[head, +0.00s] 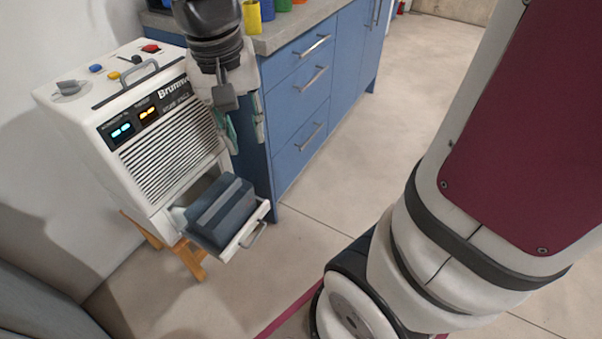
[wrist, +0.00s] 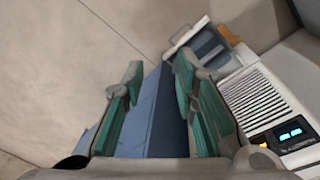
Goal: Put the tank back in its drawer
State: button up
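The blue-grey tank (head: 218,215) with a lighter band across its top sits in the pulled-out white drawer (head: 243,240) at the foot of the white machine (head: 165,150). Its top stands above the drawer's rim; its lower part is hidden. The drawer has a grey handle on its front. My gripper (head: 242,128) is open and empty, above the drawer and in front of the blue cabinet's side. In the wrist view my gripper (wrist: 158,95) shows two spread teal-padded fingers.
The machine stands on a wooden stand (head: 190,258) against the wall. A blue drawer cabinet (head: 305,95) with a grey worktop (head: 295,30) stands close on the right. Small coloured containers (head: 252,17) are on the worktop. The concrete floor (head: 340,185) in front is clear.

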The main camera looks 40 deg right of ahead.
jog(key=s+a+r+n, duration=0.1)
jog(key=s+n, duration=0.2)
jog(key=s, duration=0.6)
jog(key=s+a+r+n+y, duration=0.1)
jog(key=s+n, duration=0.2)
jog(key=s, duration=0.7)
jog(key=shift+s+r, duration=0.25)
jog(key=shift+s, duration=0.05)
jog(key=shift+d, duration=0.1)
notch_tip(320, 180, up, 28)
jog(key=t+p, duration=0.4)
jog(key=p, duration=2.1)
jog(key=shift+d+f+p, duration=0.2)
jog(key=shift+d+p, duration=0.05)
jog(key=shift+p, duration=0.15)
jog(key=shift+w, duration=0.15)
jog(key=shift+c, duration=0.6)
